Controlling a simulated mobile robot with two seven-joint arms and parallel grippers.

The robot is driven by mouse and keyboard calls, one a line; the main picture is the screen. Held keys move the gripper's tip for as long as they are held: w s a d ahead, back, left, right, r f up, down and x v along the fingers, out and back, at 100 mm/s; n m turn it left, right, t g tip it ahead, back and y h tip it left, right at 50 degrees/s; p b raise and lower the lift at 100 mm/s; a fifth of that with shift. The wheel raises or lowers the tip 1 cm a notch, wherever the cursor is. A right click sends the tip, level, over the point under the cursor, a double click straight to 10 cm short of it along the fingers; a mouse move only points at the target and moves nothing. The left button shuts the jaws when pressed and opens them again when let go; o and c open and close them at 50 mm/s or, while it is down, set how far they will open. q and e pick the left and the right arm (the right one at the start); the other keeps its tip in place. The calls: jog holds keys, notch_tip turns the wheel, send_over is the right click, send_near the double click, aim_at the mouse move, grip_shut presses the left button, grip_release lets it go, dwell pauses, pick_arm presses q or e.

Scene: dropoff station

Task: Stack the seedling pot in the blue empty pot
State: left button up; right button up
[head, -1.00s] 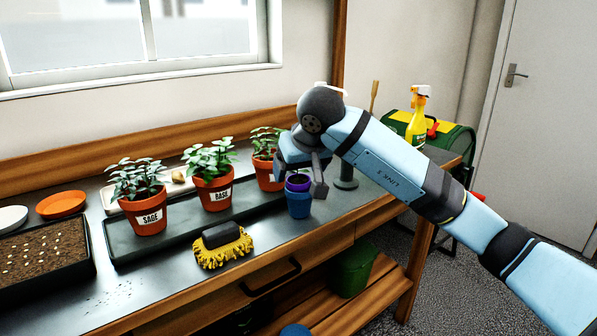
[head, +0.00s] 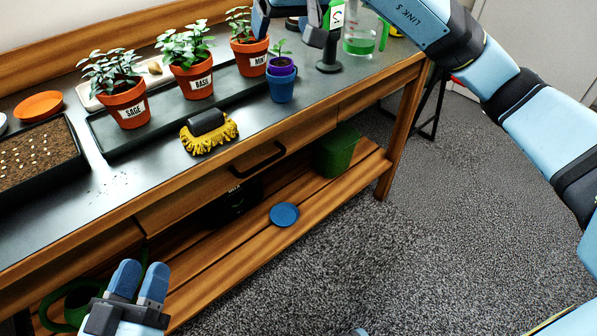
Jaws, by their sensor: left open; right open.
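The small purple seedling pot (head: 281,68) with a green sprout sits inside the mouth of the blue pot (head: 281,88). Its rim shows above the blue rim, and both look upright on the bench, by the dark tray's right end. My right gripper (head: 289,24) is open above and behind the two pots, apart from them, partly cut off by the top edge. My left gripper (head: 140,275) is open and empty at the lower left, in front of the bench and below its top.
Potted plants labelled sage (head: 126,104), basil (head: 193,81) and mint (head: 250,56) stand on the dark tray (head: 150,133). A yellow brush (head: 208,132) lies in front. A beaker of green liquid (head: 359,42) is at right. The lower shelf holds a green bin (head: 337,151) and blue disc (head: 284,214).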

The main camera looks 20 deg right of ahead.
jog(key=s+a+f+m+g+y, duration=0.3)
jog(key=s+a+f+g+y, duration=0.4)
jog(key=s+a+f, duration=0.4)
jog(key=s+a+r+m+g+y, duration=0.2)
jog(key=s+a+m+y, duration=0.1)
jog(key=s+m+y, duration=0.25)
jog(key=s+a+r+m+g+y, duration=0.2)
jog(key=s+m+y, duration=0.3)
jog(key=m+y, duration=0.2)
jog(key=d+f+m+t+h, duration=0.1)
jog(key=d+f+m+t, duration=0.15)
jog(key=m+t, duration=1.15)
jog(key=d+f+m+t+h, duration=0.1)
jog(key=d+m+t, duration=0.5)
jog(key=m, duration=1.4)
notch_tip(320, 180, down, 11)
jog(key=s+d+m+t+h, duration=0.1)
jog(key=m+h, duration=0.9)
jog(key=m, duration=1)
jog(key=shift+s+t, duration=0.6)
jog(key=shift+t, duration=0.1)
